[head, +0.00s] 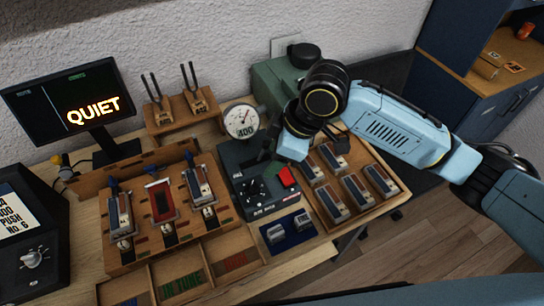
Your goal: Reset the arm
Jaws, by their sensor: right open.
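My right arm (400,125) is light blue and reaches in from the right over the workbench (290,268). Its dark wrist bends down above the right half of the bench. My right gripper (268,150) is open, over the back of a dark control box (262,190) with a black knob and a red button. Its fingers are small and partly hidden by the wrist. I cannot tell whether they touch anything. My left gripper is not in view.
A wooden tray (385,207) of several key modules sits under my forearm. A round gauge (241,121), a green machine (270,80) and a fork stand (183,122) are behind. A screen (60,108) reads QUIET. A wooden rack (130,262) with modules stands left.

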